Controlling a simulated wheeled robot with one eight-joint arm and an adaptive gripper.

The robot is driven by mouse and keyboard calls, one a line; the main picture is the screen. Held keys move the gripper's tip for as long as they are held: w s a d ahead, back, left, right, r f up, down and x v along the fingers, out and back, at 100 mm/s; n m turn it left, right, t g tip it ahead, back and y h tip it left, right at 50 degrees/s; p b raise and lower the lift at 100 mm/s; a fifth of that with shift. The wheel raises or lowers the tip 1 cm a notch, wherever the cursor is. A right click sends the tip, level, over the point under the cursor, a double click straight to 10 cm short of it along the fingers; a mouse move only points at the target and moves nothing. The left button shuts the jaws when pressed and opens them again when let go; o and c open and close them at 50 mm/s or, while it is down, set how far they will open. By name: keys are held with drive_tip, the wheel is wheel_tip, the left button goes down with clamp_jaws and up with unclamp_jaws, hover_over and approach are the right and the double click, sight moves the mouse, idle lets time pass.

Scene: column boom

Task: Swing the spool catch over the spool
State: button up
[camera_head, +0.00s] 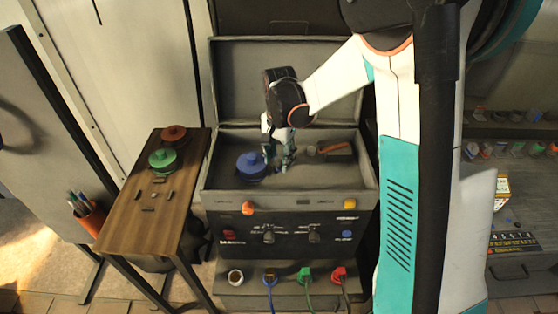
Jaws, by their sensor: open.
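A blue spool (251,166) sits inside the open grey case (225,187), left of its middle. My gripper (279,166) points down into the case just right of the spool, with its fingers open. The fingers are small in this view, and I cannot tell whether they touch anything. The spool catch cannot be made out clearly; it may be hidden by my gripper. An orange-red bar on a dark piece (334,148) lies in the case to the right of my gripper.
A wooden side table (128,222) at left holds a green spool (162,160), a red-brown spool (174,134) and several small pieces. The case's raised lid (235,80) stands behind my gripper. Knobs and coloured plugs line the front below the case. My arm blocks the right side.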

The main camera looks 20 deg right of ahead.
drive_tip(key=shift+f, duration=0.35)
clamp_jaws()
drive_tip(key=shift+d+n, duration=0.1)
drive_tip(key=shift+n, duration=0.2)
drive_tip(key=shift+w+d+n+b, duration=0.2)
drive_tip(key=shift+w+d+n, duration=0.45)
drive_tip(key=shift+n, duration=1.9)
drive_tip(key=shift+w+d+n+b, duration=0.15)
drive_tip(key=shift+w+d+n, duration=0.5)
drive_tip(key=shift+n, duration=1.85)
drive_tip(key=shift+w+d+n+b, duration=0.25)
drive_tip(key=shift+d+n, duration=0.7)
drive_tip(key=shift+n, duration=1.6)
